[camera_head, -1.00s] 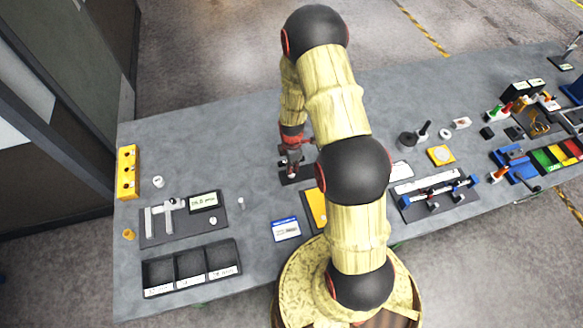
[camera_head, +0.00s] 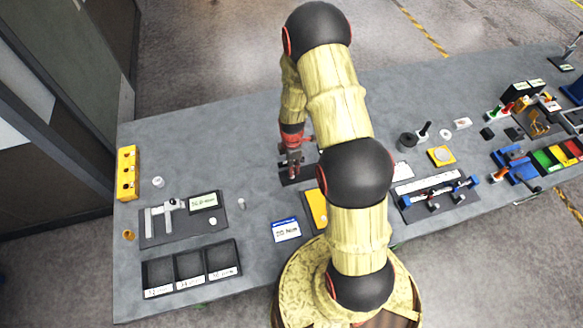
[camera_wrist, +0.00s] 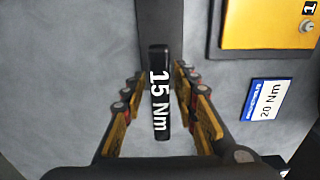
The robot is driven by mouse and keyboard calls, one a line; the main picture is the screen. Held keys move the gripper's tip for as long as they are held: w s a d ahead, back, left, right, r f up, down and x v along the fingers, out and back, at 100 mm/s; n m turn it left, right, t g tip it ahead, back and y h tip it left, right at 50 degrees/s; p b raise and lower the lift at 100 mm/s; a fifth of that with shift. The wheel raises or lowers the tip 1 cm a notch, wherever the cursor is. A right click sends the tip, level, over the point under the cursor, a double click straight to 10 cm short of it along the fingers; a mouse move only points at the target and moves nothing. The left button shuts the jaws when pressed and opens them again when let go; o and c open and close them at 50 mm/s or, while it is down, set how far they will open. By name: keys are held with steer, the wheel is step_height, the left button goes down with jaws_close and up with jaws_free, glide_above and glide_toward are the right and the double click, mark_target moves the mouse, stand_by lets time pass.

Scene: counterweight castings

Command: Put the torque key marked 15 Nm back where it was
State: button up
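The torque key marked 15 Nm (camera_wrist: 159,95) has a black handle with white lettering and shows in the middle of the wrist view. Its far end meets a dark grey strip (camera_wrist: 160,20). My gripper (camera_wrist: 159,78) has one finger on each side of the handle, with visible gaps, so it is open around the key and not clamped on it. In the head view my gripper (camera_head: 291,163) is low over the dark holder (camera_head: 308,172) on the table. The key is hard to make out there behind the fingers.
A blue-and-white card marked 20 Nm (camera_wrist: 266,101) and a yellow case (camera_wrist: 265,22) lie to the right. The grey table (camera_head: 215,140) is clear behind. A three-compartment black tray (camera_head: 190,268) and a caliper mat (camera_head: 180,228) lie to the left.

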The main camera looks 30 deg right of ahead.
step_height(320, 180, up, 11)
steer(key=shift+r+b, duration=0.1)
steer(key=shift+b, duration=0.55)
steer(key=s+a+r+m+t, duration=0.1)
steer(key=s+a+r+m, duration=0.15)
steer(key=r, duration=0.45)
steer(key=s+a+r+m+t, duration=0.1)
steer(key=a+r+m, duration=0.15)
steer(key=r, duration=0.45)
steer(key=s+a+r+m+t, duration=0.1)
steer(key=a+r+m, duration=0.15)
steer(key=r, duration=0.55)
steer(key=s+a+r+m+t, duration=0.1)
steer(key=s+a+r+m, duration=0.2)
steer(key=s+r, duration=0.3)
steer(key=s+a+r+m+t, duration=0.1)
steer(key=s+a+r+m, duration=0.2)
steer(key=s, duration=0.6)
step_height(320, 180, up, 3)
steer(key=shift+s+a+f+m, duration=0.1)
steer(key=shift+s+a+m, duration=0.3)
steer(key=shift+m, duration=0.25)
